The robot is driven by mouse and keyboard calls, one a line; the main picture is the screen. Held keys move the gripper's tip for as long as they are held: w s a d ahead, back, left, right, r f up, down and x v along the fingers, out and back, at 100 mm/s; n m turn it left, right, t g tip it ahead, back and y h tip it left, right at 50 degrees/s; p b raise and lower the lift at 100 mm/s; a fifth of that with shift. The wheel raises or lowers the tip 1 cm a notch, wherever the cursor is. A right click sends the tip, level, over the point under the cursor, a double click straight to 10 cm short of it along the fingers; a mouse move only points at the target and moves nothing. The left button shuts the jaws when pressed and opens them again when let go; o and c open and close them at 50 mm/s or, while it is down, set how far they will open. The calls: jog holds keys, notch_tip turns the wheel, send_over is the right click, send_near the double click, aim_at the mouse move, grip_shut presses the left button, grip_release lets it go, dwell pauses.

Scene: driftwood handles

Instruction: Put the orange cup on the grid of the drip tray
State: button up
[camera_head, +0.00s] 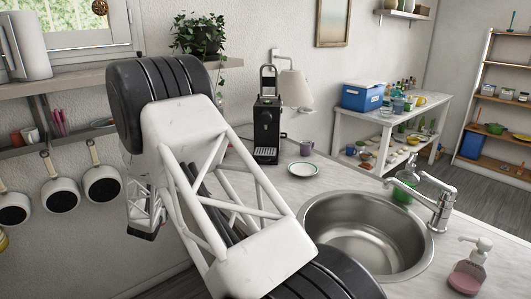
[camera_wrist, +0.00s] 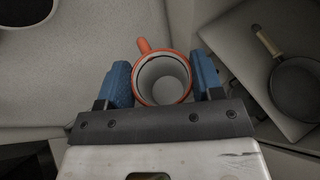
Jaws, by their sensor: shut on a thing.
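In the wrist view my gripper (camera_wrist: 162,84) has its two blue fingers on either side of an orange cup (camera_wrist: 144,46) and is shut on it. The cup is seen from above, with an orange rim and handle, a pale inside, and nothing visible in it. A black coffee machine (camera_head: 266,130) stands on the counter against the wall.
A white plate with a green rim (camera_head: 303,169) and a purple cup (camera_head: 307,148) sit right of the machine. A steel sink (camera_head: 365,235) with a tap (camera_head: 437,208) is nearer. Pans (camera_head: 102,184) hang on the left wall under a shelf (camera_head: 75,82). A lamp (camera_head: 293,88) is behind.

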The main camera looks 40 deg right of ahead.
jog(key=shift+d+r, duration=0.1)
jog(key=shift+d, duration=0.35)
jog(key=w+d+r+n+t+y, duration=0.1)
jog(key=d+r, duration=1.4)
jog(key=r, duration=0.4)
jog(key=w+d+r+n+y, duration=0.1)
jog(key=w+d+r+y, duration=0.1)
jog(key=d+r, duration=1.45)
jog(key=s+d+n+y, duration=0.1)
jog(key=s+d+n, duration=0.1)
jog(key=s+d, duration=0.6)
jog(key=s+d+f+n+y, duration=0.1)
jog(key=s+d+f, duration=0.5)
jog(key=s, duration=0.3)
jog(key=s+d+f+y, duration=0.1)
jog(key=s+d+f, duration=0.5)
jog(key=s+f, duration=0.2)
jog(key=shift+s+n+t+y, duration=0.3)
jog(key=shift+s+n+t, duration=0.1)
jog(key=shift+s, duration=0.35)
